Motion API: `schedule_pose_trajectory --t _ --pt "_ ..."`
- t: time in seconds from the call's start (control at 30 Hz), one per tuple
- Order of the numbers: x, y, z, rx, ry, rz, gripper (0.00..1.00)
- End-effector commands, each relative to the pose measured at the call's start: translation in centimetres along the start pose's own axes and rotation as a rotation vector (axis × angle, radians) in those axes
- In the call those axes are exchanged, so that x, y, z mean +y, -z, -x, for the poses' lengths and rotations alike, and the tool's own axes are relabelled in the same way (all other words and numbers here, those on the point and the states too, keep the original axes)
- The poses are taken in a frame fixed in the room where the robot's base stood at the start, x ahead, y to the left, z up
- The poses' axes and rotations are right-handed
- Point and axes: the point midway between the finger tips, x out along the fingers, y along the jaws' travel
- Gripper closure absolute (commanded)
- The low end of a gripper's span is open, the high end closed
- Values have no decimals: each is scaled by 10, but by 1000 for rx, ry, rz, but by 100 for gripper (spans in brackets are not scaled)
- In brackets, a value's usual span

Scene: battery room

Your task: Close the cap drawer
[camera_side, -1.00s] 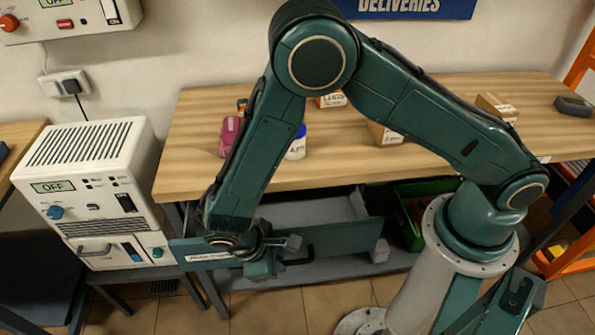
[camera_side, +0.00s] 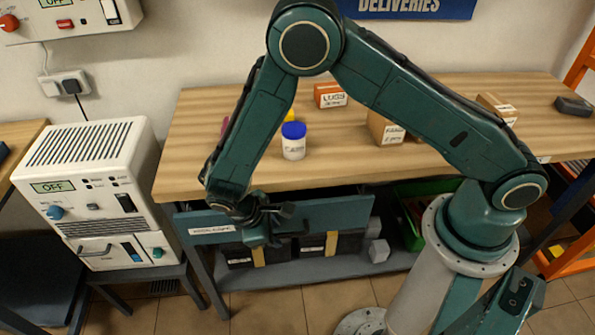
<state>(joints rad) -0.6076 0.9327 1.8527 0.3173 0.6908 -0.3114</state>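The cap drawer (camera_side: 340,213) is a teal drawer under the front of the wooden workbench, with a white label at its left, too small to read. Its front panel sits close under the bench top, and the inside of the drawer does not show. I cannot tell whether it is fully flush. My gripper (camera_side: 279,217) is at the middle of the drawer front, beside the dark handle (camera_side: 304,229). It overlaps the front in this view, so contact is unclear. The fingers are small and dark, and I cannot tell whether they are open or shut.
The workbench (camera_side: 205,160) carries a white jar with a blue lid (camera_side: 293,142), an orange box (camera_side: 330,95) and a cardboard box (camera_side: 385,130). Black cases with yellow bands (camera_side: 315,246) lie on the shelf below. A white appliance (camera_side: 95,190) stands at the left.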

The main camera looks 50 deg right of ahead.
Motion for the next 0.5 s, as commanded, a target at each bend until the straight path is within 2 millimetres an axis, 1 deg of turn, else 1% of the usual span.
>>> schedule_pose_trajectory --t 0.33,0.5 --pt "0 0 1 -1 1 1 66" --pt "0 0 9 0 0 1 66"
